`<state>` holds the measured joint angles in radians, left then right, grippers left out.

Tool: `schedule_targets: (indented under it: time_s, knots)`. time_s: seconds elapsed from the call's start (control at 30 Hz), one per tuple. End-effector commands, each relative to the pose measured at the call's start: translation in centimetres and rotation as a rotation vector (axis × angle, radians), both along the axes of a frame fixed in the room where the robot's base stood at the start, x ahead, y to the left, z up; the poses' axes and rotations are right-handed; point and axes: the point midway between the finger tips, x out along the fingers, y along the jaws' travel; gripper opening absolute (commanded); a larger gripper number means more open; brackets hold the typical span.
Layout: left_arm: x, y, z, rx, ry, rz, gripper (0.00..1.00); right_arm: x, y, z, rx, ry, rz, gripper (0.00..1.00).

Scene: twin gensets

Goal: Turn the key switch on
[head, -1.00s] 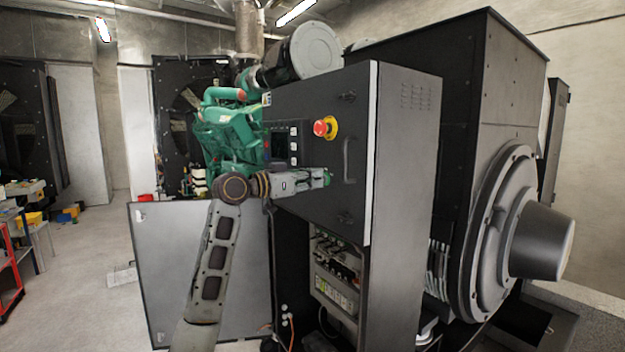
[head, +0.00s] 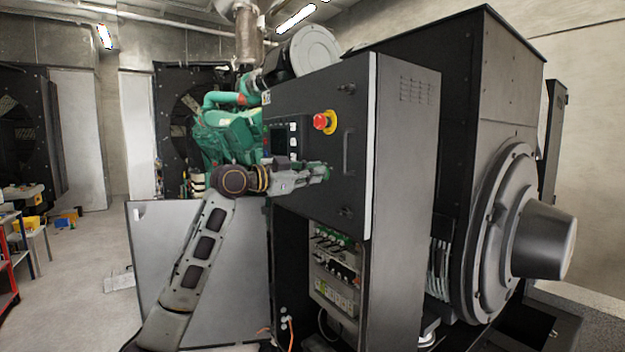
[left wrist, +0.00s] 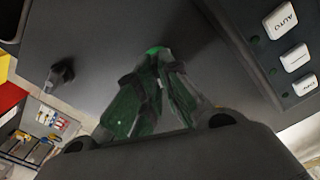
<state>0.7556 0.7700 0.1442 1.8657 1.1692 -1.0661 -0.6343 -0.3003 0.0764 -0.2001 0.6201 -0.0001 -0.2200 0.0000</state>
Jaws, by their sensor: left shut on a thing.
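The dark grey control cabinet door (head: 340,105) carries a red mushroom button (head: 321,121) on a yellow base. My left gripper (head: 328,172) is at the door face below that button and left of the door handle (head: 348,152). In the left wrist view its green-padded fingers (left wrist: 157,55) are closed together against the grey panel. The key switch itself does not show clearly; the fingers cover the spot they grip. My right gripper is not in view.
A display (head: 279,141) with buttons is left of the gripper; an AUTO button (left wrist: 281,20) shows in the left wrist view. A black door latch (left wrist: 60,74) sticks out nearby. Below the door is an open bay with wiring (head: 335,270). A grey panel (head: 235,280) stands behind my arm.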

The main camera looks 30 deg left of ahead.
Motion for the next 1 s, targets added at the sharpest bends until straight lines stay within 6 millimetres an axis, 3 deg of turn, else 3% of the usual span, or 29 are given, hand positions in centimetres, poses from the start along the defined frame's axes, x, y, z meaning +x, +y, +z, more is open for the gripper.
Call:
schedule_targets:
  time_s: [0.5,0.77,1.0]
  knots:
    - [-0.1,-0.2,-0.3,0.386,-0.159,0.0,0.0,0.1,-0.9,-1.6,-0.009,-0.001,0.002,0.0]
    - [-0.1,-0.3,-0.3,0.473,-0.196,-0.001,0.0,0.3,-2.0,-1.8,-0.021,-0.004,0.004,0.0]
    - [-0.1,-0.3,-0.3,0.491,-0.204,-0.001,0.0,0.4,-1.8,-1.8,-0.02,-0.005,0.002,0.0]
